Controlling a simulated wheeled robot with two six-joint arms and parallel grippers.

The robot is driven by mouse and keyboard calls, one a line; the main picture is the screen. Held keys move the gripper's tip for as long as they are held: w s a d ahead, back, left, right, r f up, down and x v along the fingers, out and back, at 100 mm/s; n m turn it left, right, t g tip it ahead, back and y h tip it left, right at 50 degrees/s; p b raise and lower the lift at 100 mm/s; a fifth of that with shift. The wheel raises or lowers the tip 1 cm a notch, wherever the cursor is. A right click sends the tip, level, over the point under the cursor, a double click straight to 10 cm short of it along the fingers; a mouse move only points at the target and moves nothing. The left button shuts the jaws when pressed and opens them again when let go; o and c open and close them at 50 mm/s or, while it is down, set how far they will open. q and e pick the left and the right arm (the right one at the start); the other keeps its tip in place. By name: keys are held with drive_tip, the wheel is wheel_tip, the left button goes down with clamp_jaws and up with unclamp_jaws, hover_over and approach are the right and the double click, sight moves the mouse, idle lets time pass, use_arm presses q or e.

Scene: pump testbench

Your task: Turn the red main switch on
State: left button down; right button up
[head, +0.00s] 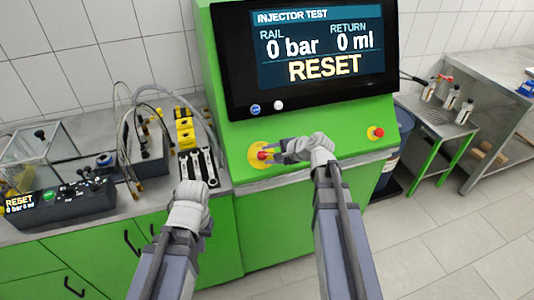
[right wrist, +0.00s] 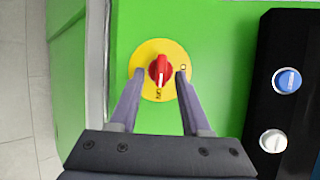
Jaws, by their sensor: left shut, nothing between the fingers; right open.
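The red main switch (head: 262,154) is a red knob on a round yellow plate on the green sloped panel below the screen. In the right wrist view the red knob (right wrist: 160,66) shows head-on. Its white mark points down, towards a small label on the yellow plate (right wrist: 148,50) that looks like "ON"; a second mark, "O", is at the right. My right gripper (right wrist: 159,74) is open, one fingertip on each side of the knob; contact cannot be told. It also shows in the head view (head: 272,151). My left gripper (head: 194,184) is shut and empty over the left bench.
The screen (head: 318,50) reads "INJECTOR TEST", 0 bar, 0 ml and "RESET". Blue (right wrist: 287,80) and white (right wrist: 273,140) buttons are under the screen. Wrenches (head: 205,162) and hoses lie on the left bench.

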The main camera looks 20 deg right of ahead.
drive_tip(key=p+v, duration=0.3)
drive_tip(key=v, duration=0.3)
drive_tip(key=shift+s+r, duration=0.1)
drive_tip(key=s+a+f+n+g+h, duration=0.3)
drive_tip(key=s+a+f+n+g, duration=0.1)
drive_tip(key=s+a+n, duration=0.4)
drive_tip(key=s+a+f+n+g+h, duration=0.4)
drive_tip(key=s+a+n, duration=0.5)
drive_tip(key=s+n, duration=0.1)
drive_tip(key=shift+a+f+n+g, duration=0.15)
drive_tip(key=shift+a+n+g, duration=0.2)
drive_tip(key=shift+n, duration=0.35)
idle(1.0)
